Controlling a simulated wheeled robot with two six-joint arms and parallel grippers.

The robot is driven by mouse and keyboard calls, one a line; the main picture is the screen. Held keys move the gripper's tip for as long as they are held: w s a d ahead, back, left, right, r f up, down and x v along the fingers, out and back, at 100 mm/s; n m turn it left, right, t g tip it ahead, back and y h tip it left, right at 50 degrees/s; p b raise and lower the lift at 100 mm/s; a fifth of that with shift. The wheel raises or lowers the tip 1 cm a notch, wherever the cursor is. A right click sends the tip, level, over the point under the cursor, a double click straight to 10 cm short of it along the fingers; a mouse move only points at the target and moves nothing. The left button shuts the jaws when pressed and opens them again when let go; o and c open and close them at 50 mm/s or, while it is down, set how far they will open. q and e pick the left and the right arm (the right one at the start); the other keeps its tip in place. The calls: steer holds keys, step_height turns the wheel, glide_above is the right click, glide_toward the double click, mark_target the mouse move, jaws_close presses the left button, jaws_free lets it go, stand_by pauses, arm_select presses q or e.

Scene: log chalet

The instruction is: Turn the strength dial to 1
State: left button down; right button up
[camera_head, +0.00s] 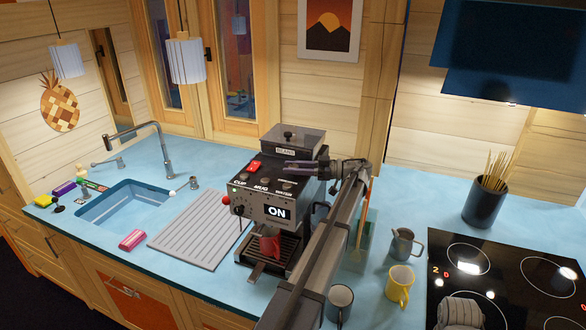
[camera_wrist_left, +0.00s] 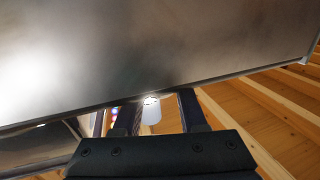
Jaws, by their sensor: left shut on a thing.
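The dark coffee machine (camera_head: 282,190) stands on the blue counter, its display reading ON. A small round black knob (camera_head: 238,210) is on its front, left of the display; I cannot read its setting. My left gripper (camera_head: 300,167) reaches leftward at the machine's top, just below the BEANS hopper (camera_head: 283,152). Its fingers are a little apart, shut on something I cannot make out. In the left wrist view the fingers (camera_wrist_left: 157,112) lie under a large, close metallic surface (camera_wrist_left: 150,55). My right gripper is out of view.
A red mug (camera_head: 269,243) stands under the machine's spout. A grey jug (camera_head: 403,244), a yellow mug (camera_head: 399,284) and a dark mug (camera_head: 339,303) stand right of my arm. A sink (camera_head: 125,205) and ribbed drainboard (camera_head: 200,230) lie left; the hob (camera_head: 515,275) is right.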

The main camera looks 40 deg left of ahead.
arm_select(q)
steer(key=shift+c, duration=2.3)
jaws_free()
steer(key=v, duration=0.7)
steer(key=shift+w+d, duration=0.2)
steer(key=shift+d, duration=0.15)
